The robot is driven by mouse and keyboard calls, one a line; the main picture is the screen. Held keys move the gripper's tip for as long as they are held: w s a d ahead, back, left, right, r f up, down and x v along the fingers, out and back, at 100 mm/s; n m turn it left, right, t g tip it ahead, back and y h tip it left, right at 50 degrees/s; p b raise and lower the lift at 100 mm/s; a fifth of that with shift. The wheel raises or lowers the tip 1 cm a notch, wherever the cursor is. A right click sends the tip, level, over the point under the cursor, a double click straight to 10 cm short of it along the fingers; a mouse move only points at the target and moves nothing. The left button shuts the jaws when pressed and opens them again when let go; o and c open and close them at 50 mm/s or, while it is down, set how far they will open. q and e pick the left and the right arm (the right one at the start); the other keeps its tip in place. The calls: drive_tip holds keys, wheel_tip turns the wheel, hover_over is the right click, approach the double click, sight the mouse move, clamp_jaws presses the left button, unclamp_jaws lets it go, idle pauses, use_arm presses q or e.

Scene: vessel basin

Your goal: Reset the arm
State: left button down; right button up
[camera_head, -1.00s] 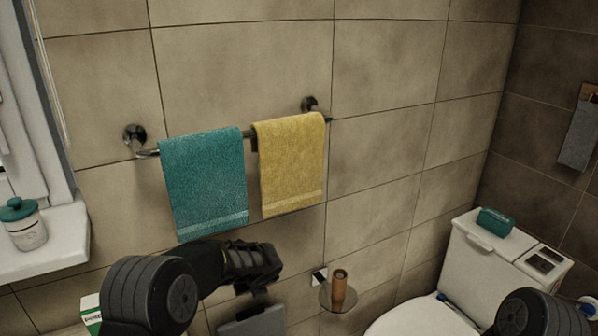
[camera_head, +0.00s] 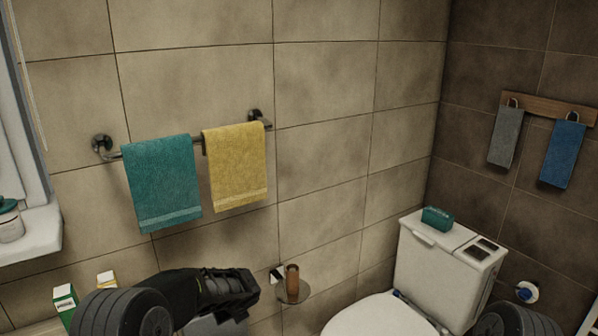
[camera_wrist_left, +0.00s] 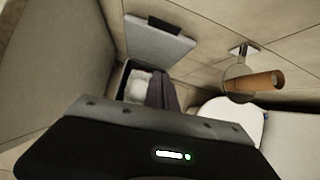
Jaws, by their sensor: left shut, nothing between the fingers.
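My left arm comes in from the bottom left of the head view. Its gripper (camera_head: 240,292) is shut and empty, below the hanging towels and to the left of a small round shelf. In the left wrist view the dark gripper body (camera_wrist_left: 150,148) fills the bottom, and its fingertips cannot be made out.
A teal towel (camera_head: 163,185) and a yellow towel (camera_head: 236,165) hang on a wall rail. A brown cup (camera_head: 292,282) stands on the round shelf, left of the toilet (camera_head: 445,265). An open-lidded bin (camera_wrist_left: 160,40) shows below the left wrist.

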use_arm(q)
drive_tip(key=s+d+f+n+g+h, duration=0.2)
drive_tip(key=s+d+f+n+h, duration=0.4)
drive_tip(key=s+d+f+n, duration=0.75)
drive_tip(key=s+a+f+n+g, duration=0.1)
drive_tip(key=s+f+n, duration=0.2)
drive_tip(key=s+n, duration=0.5)
drive_tip(key=s+a+f+n+g+h, duration=0.1)
drive_tip(key=s+n, duration=0.7)
drive_tip(key=s, duration=1.1)
wheel_tip(320, 180, down, 3)
drive_tip(key=shift+s+a+r+g, duration=0.2)
drive_tip(key=shift+s+a+g, duration=0.1)
drive_tip(key=shift+g, duration=0.3)
drive_tip(key=shift+n, duration=0.25)
